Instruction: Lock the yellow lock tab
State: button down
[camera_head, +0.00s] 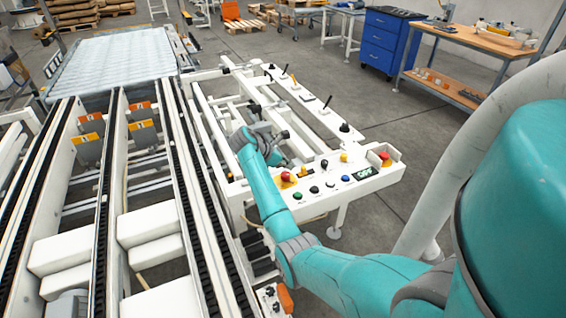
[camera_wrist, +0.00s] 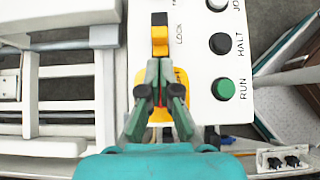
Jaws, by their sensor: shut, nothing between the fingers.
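The yellow lock tab (camera_wrist: 159,42) sits on the white control panel beside the printed word LOCK in the wrist view, with a black part at its upper end. In the head view it is a small yellow piece (camera_head: 303,171) near the panel's left end. My gripper (camera_wrist: 158,65) is shut and empty, its green fingertips together just below the tab's lower edge. I cannot tell whether they touch it. A yellow plate (camera_wrist: 142,92) with a bit of red shows beneath the fingers, mostly hidden by them.
Right of the tab on the panel are a black HALT button (camera_wrist: 220,43) and a green RUN button (camera_wrist: 222,89). Upright levers (camera_head: 325,104) stand along the frame behind.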

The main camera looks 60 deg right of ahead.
aim_at(304, 167)
jog(key=shift+x, duration=2.35)
jog(key=s+d, duration=0.2)
jog(key=shift+s+d, duration=0.1)
jog(key=shift+d, duration=0.2)
